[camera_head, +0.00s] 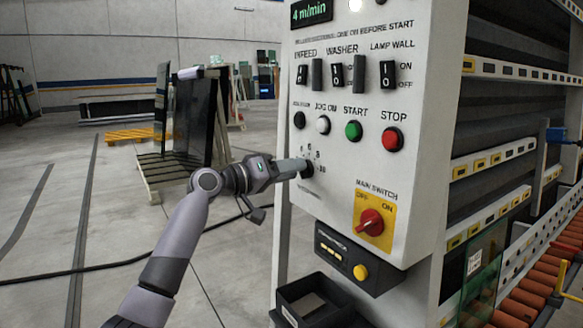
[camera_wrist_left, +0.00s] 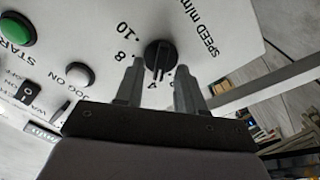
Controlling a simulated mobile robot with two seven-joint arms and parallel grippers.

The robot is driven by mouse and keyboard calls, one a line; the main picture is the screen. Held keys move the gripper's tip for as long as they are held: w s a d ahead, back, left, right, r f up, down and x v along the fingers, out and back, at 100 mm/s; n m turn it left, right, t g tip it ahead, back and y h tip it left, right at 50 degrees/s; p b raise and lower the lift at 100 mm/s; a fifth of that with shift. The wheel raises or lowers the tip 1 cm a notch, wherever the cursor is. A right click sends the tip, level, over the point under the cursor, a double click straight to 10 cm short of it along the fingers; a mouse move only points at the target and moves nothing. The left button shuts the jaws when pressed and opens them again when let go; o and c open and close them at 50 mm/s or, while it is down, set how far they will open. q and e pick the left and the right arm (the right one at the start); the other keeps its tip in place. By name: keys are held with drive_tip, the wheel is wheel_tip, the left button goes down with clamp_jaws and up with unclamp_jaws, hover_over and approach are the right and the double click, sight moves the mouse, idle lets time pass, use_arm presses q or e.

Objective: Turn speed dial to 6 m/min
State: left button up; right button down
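The speed dial (camera_wrist_left: 160,54) is a round black knob on the white control panel, with numbers printed around it. In the head view the dial (camera_head: 308,169) is partly hidden behind my left gripper (camera_head: 296,167). In the left wrist view my left gripper (camera_wrist_left: 158,72) is open, one finger to each side of the dial's lower part. Its fingertips are close to the dial; I cannot tell whether they touch it. The speed display (camera_head: 311,11) at the top of the panel reads 4 m/min. My right gripper is not in view.
The panel has a green START button (camera_head: 353,131), a red STOP button (camera_head: 392,139), a white JOG button (camera_head: 323,125) and several black switches. A red main switch (camera_head: 371,222) on a yellow plate is below right of the dial. Open floor lies left.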

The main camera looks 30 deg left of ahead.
use_arm(q)
drive_tip(key=shift+w+d, duration=0.15)
drive_tip(key=shift+w, duration=0.1)
clamp_jaws()
